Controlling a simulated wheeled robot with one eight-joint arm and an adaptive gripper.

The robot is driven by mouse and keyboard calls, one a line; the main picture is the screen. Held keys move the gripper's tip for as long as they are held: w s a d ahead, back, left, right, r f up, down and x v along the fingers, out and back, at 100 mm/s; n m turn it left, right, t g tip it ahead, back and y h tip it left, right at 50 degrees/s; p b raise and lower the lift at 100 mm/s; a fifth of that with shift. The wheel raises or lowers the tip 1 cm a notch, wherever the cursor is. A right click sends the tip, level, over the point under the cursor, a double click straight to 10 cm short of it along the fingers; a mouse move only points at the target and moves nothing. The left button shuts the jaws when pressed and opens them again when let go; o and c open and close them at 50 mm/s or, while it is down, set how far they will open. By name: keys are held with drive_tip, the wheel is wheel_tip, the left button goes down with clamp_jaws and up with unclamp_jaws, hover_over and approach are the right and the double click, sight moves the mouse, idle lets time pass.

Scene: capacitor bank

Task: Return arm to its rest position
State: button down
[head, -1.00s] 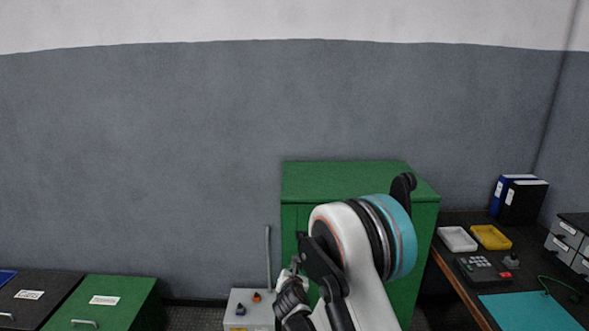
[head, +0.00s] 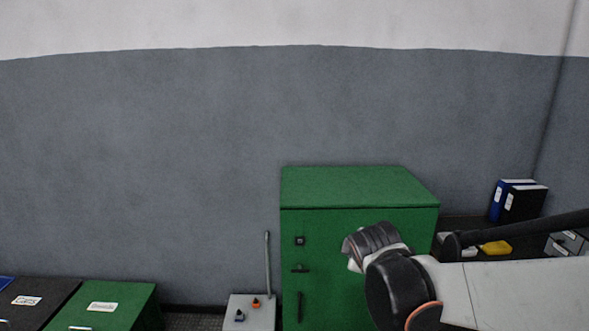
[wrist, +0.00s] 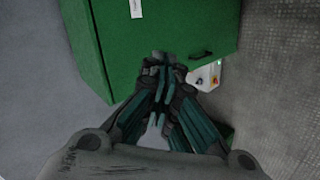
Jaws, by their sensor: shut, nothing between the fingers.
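My gripper (wrist: 161,88) shows in the wrist view with its dark fingers drawn together at the tips, shut and empty. A green cabinet (wrist: 165,25) fills the upper middle of that view beyond the fingertips. In the head view my arm reaches in from the right edge, across the front right of the green cabinet (head: 330,240). The gripper's fingers cannot be made out in the head view.
A grey box (head: 250,311) with an orange and a dark knob and an upright lever stands left of the cabinet. A lower green cabinet (head: 105,292) is at far left. A dark desk at right holds binders (head: 518,200) and a yellow tray (head: 496,247).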

drive_tip(key=s+d+m+g+y, duration=0.1)
drive_tip(key=s+d+m, duration=0.3)
drive_tip(key=s+m, duration=1)
drive_tip(key=s+g, duration=0.1)
drive_tip(key=s, duration=1.1)
drive_tip(key=shift+d+g, duration=0.2)
drive_tip(key=shift+g, duration=0.2)
